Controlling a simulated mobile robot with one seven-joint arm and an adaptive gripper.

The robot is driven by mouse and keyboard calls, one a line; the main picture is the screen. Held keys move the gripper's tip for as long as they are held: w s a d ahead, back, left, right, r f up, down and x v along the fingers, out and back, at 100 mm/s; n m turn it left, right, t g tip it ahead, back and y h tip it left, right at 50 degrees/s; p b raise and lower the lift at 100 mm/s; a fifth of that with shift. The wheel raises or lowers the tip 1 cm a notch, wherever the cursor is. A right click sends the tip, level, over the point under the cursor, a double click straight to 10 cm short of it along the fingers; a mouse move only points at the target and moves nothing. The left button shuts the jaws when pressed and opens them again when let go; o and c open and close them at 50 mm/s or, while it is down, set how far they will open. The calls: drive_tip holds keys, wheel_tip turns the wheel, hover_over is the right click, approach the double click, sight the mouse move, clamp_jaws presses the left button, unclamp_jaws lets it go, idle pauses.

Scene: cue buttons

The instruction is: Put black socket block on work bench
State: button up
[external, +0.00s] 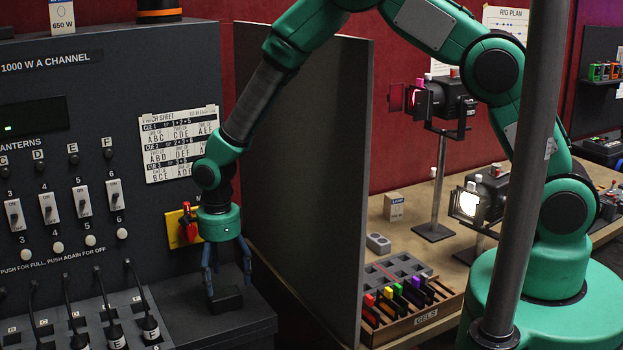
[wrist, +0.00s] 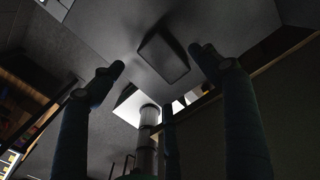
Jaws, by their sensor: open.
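The black socket block (external: 228,299) sits on the dark ledge (external: 255,320) at the front of the control desk. It also shows in the wrist view (wrist: 164,60) as a dark block between the fingertips. My gripper (external: 229,284) points down over the block with its fingers spread to either side. In the wrist view my gripper (wrist: 158,58) is open, with visible gaps between the fingers and the block. Whether any finger touches the block in the external view is hard to tell. The work bench (external: 460,249) is the tan surface at the right, beyond the partition.
A tall grey partition (external: 300,170) stands between the desk and the bench. On the bench are a small grey block (external: 378,243), a gels crate (external: 425,318), a lamp box (external: 394,206) and lanterns (external: 482,200). Plugs on cables (external: 150,328) stand left of the ledge.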

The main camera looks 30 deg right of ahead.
sight(225, 295)
drive_tip(key=shift+f, duration=0.1)
idle(0.3)
drive_tip(key=shift+w+f+p, duration=0.1)
drive_tip(key=shift+f+p, duration=0.6)
drive_tip(key=shift+f, duration=1.9)
drive_tip(key=c, duration=1.5)
drive_tip(key=shift+o, duration=0.2)
drive_tip(key=shift+r, duration=0.1)
wheel_tip(225, 295, up, 28)
drive_tip(key=b, duration=0.3)
drive_tip(key=shift+b, duration=0.3)
